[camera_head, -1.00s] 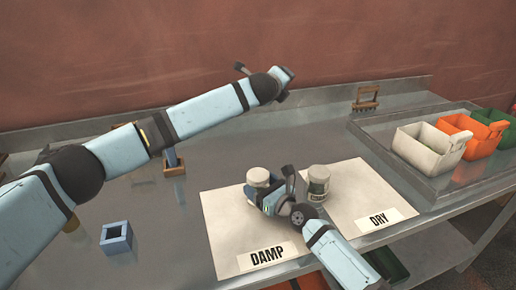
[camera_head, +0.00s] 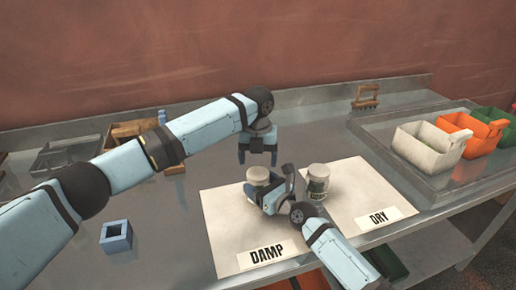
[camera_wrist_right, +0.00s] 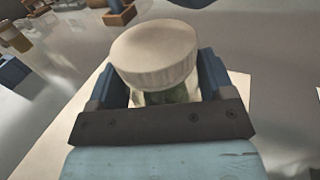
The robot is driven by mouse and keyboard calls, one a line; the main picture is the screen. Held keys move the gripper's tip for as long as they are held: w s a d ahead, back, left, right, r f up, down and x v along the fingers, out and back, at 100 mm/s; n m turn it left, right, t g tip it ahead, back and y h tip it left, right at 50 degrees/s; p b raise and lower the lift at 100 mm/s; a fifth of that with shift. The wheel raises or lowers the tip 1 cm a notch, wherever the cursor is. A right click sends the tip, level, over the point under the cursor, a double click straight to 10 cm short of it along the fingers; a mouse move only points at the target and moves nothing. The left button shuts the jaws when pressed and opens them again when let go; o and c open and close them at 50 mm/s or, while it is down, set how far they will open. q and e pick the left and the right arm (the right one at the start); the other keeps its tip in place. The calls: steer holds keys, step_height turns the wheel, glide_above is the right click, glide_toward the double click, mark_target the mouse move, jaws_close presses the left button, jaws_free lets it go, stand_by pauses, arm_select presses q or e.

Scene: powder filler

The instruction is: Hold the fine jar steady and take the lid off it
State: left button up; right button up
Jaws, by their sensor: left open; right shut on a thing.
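A jar with a white lid (camera_head: 257,176) stands on the mat marked DAMP (camera_head: 225,240). My right gripper (camera_head: 268,192) is shut around it. In the right wrist view the ribbed white lid (camera_wrist_right: 155,52) is on the jar, with greenish contents showing through the body (camera_wrist_right: 165,97) between the blue fingers. No label on this jar is visible. My left gripper (camera_head: 258,156) is open and empty, fingers pointing down, behind and above the held jar. A second lidded jar (camera_head: 319,180) with a dark label stands to the right, at the mat marked DRY (camera_head: 355,190).
A blue square hollow block (camera_head: 116,237) sits at the left. A wooden box (camera_head: 125,130) and a grey tray (camera_head: 65,155) lie partly behind my left arm. White (camera_head: 425,150), orange (camera_head: 485,130) and green bins stand in a tray at the right. A wooden rack (camera_head: 366,98) stands at the back.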

mark_target(258, 173)
arm_select(q)
steer(key=shift+f, duration=2.25)
